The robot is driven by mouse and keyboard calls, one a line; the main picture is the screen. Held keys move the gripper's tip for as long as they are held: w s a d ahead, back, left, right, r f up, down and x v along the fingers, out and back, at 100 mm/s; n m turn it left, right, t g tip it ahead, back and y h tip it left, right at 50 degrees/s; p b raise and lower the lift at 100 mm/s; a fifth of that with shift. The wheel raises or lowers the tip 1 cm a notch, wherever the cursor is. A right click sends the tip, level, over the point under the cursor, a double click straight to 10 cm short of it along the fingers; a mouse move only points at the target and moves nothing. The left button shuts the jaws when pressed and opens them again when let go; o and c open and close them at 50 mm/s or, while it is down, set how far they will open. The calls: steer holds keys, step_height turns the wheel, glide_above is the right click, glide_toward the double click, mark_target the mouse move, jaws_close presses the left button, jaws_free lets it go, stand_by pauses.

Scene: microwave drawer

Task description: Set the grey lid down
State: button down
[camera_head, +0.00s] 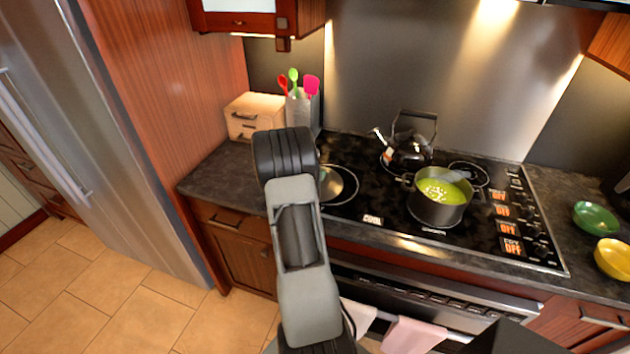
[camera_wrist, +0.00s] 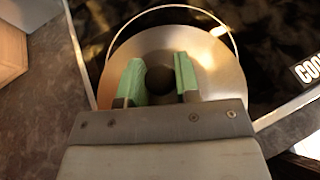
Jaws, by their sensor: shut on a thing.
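The grey lid (camera_wrist: 215,75) is a round metal disc with a dark knob (camera_wrist: 160,80) at its centre. My gripper (camera_wrist: 160,75) has green finger pads, one on each side of the knob, and is shut on it. In the head view, the lid (camera_head: 340,185) shows at the left front of the black cooktop (camera_head: 375,207), partly hidden by my arm. My fingers are hidden there. The lid lies over a pale burner ring, which shows past its far edge in the wrist view. I cannot tell whether the lid touches the cooktop.
A dark pot (camera_head: 438,212) of green soup stands uncovered to the right of the lid. A black kettle (camera_head: 408,150) stands behind it. A wooden box (camera_head: 252,117) and a utensil holder (camera_head: 302,107) are at the back left. Green (camera_head: 595,218) and yellow (camera_head: 613,259) bowls are far right.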

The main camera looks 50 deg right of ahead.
steer(key=shift+w+d+f+p, duration=0.15)
steer(key=shift+f+p, duration=0.2)
steer(key=shift+f, duration=0.3)
steer(key=shift+w+f+p, duration=0.15)
steer(key=shift+f+p, duration=0.15)
steer(key=shift+f, duration=0.9)
steer(key=shift+f, duration=0.2)
steer(key=c, duration=0.8)
jaws_free()
steer(key=shift+r, duration=0.1)
